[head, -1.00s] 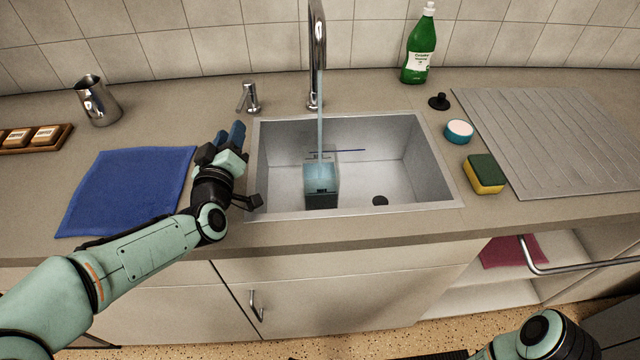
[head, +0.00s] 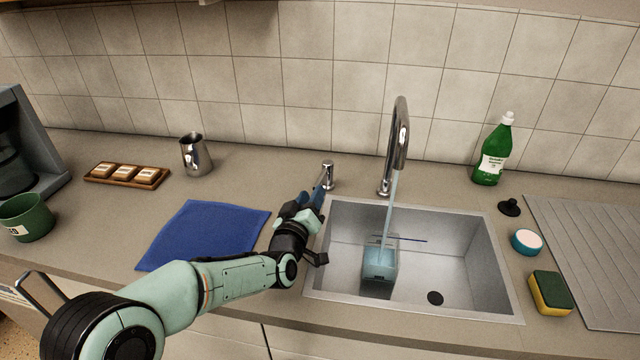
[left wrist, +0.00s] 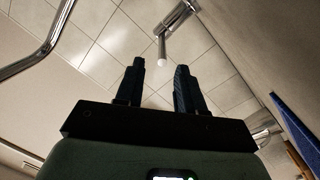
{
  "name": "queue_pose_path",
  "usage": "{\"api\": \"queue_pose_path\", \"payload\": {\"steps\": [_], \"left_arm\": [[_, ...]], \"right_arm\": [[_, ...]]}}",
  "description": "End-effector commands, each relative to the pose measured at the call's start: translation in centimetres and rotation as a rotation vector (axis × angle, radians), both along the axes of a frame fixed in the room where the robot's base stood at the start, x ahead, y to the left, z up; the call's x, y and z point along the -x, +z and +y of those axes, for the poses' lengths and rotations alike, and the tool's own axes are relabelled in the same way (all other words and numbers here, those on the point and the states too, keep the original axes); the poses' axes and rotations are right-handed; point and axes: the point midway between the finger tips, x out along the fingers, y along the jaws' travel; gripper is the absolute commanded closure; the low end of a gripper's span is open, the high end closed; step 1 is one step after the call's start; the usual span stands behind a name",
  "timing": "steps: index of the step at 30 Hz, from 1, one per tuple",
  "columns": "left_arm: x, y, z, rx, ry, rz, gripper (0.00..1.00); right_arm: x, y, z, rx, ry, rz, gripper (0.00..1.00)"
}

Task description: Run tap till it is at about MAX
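The chrome tap (head: 399,140) runs a thin stream of water into a clear container (head: 379,267) standing in the sink (head: 460,265). The container holds bluish water; its MAX mark and exact level cannot be read. A small chrome lever (head: 328,174) stands left of the tap; it also shows in the left wrist view (left wrist: 180,20). My left gripper (head: 316,198) is at the sink's left edge, near the lever. In the left wrist view its two fingers (left wrist: 160,78) are spread with nothing between them, and the lever's tip lies beyond them. My right gripper is out of view.
A blue cloth (head: 205,235), steel jug (head: 196,155), wooden tray (head: 127,177) and green mug (head: 26,217) are left of the sink. A green bottle (head: 492,152), black plug (head: 509,208), round tub (head: 527,242), sponge (head: 551,293) and drainboard (head: 595,255) are right.

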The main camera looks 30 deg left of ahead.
Motion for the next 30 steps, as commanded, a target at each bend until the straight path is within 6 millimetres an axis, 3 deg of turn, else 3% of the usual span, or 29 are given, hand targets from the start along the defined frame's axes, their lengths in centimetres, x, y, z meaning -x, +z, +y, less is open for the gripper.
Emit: {"api": "queue_pose_path", "payload": {"steps": [1,6,12,25,26,29,30], "left_arm": [[-0.4,-1.1,0.0,0.0,-0.001,0.003,0.62],[-3.9,-0.5,0.8,0.0,0.001,-0.001,0.62],[-6.4,-0.5,1.4,0.0,0.001,-0.002,0.62],[-7.3,-0.5,1.6,0.0,0.001,-0.001,0.62],[-7.3,-0.5,1.6,0.0,0.001,-0.001,0.65],[-7.3,-0.5,1.6,0.0,0.001,-0.001,0.98],[-7.3,-0.5,1.6,0.0,0.0,-0.001,1.0]], "right_arm": [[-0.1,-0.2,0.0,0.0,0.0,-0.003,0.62],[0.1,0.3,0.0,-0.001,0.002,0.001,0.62],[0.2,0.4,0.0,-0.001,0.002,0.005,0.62],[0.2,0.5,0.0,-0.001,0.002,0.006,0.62],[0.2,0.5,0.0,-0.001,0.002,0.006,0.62],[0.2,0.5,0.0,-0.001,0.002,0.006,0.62],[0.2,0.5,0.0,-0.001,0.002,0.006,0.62]]}}
